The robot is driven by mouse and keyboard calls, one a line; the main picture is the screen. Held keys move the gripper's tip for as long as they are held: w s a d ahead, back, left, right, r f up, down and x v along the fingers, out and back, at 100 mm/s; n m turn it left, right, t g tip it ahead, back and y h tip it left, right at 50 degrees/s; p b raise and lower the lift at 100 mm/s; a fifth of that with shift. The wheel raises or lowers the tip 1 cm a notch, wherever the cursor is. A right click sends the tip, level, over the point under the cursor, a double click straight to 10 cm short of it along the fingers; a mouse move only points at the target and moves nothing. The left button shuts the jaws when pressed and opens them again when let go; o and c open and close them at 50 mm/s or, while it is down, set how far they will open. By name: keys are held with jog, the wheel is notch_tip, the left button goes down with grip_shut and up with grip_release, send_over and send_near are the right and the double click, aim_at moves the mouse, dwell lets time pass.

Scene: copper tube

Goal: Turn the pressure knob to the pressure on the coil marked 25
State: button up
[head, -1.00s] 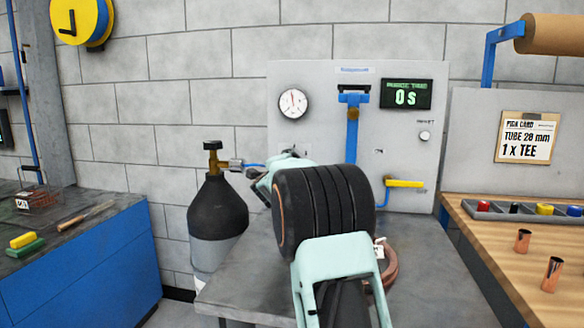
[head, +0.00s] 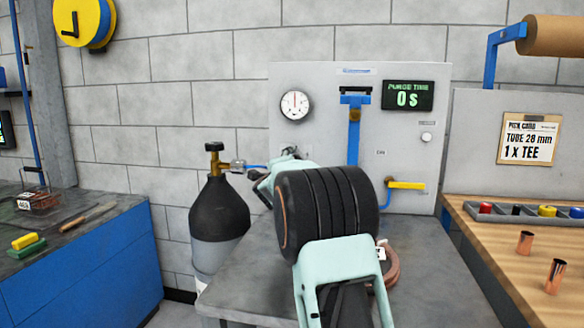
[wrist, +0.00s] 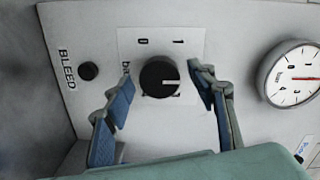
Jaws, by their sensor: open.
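My gripper (wrist: 163,80) is open, with one blue-padded finger on each side of the knob; contact cannot be told. The pressure gauge (wrist: 293,76) is at the right; it also shows in the head view (head: 294,105). The copper coil (head: 391,268) lies on the grey bench, partly behind my arm. Its white tag (head: 381,253) is too small to read.
A BLEED button (wrist: 88,71) is left of the knob. A gas cylinder (head: 217,220) stands left of the grey bench (head: 235,295). The panel carries a "0 s" purge display (head: 407,96) and a yellow-handled valve (head: 406,185). Copper pieces (head: 525,242) stand on the wooden bench.

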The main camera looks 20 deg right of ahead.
jog(key=v, duration=1.2)
